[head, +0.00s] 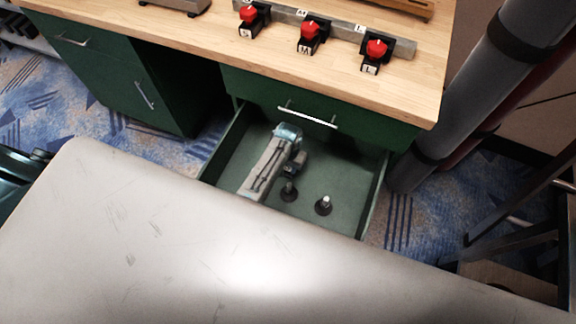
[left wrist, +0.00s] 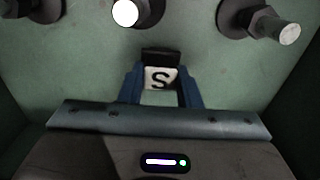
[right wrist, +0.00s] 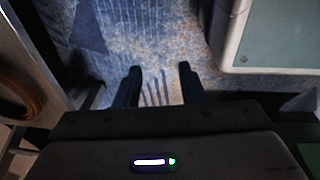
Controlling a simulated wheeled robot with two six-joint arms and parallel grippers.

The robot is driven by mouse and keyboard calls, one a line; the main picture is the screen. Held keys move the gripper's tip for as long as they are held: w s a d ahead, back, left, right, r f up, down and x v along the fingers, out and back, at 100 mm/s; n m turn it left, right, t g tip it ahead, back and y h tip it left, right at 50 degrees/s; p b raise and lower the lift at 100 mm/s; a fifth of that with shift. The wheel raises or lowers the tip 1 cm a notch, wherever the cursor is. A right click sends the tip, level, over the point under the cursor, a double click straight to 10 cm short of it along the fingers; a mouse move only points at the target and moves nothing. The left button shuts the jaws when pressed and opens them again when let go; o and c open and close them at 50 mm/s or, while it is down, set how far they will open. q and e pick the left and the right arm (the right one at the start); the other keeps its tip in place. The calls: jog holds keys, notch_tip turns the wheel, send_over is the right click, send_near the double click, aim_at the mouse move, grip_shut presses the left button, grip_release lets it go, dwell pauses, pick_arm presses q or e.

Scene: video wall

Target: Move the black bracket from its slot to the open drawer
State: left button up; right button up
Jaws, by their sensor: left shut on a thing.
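A small black bracket (left wrist: 160,56) with a white label marked S (left wrist: 161,78) is between the two blue fingers of my left gripper (left wrist: 163,92). My left gripper (head: 296,163) is shut on it inside the open drawer (head: 228,160), above the green drawer floor. In the head view the bracket is small and partly hidden by the gripper, so I cannot tell whether it touches the floor. My right gripper (right wrist: 160,80) is open and empty above the blue carpet and is not in the head view.
Dark bolt-like pieces (head: 323,205) stand on the drawer floor close to my left gripper. On the wooden bench top (head: 190,45), several black holders with red tops (head: 310,32) line a grey rail (head: 340,34). A dark pipe (head: 470,85) rises to the right.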

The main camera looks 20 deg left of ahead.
pick_arm(q)
jog(key=shift+f, duration=0.15)
jog(key=o, duration=1.1)
pick_arm(e)
jog(key=shift+w, duration=0.1)
jog(key=shift+r, duration=0.1)
pick_arm(q)
jog(key=shift+r, duration=0.35)
notch_tip(320, 180, up, 12)
jog(key=p, duration=0.1)
jog(key=shift+f, duration=0.2)
pick_arm(e)
jog(key=s+f, duration=0.3)
jog(key=shift+s+d, duration=0.2)
jog(key=shift+s, duration=0.1)
pick_arm(q)
jog(key=shift+a, duration=0.1)
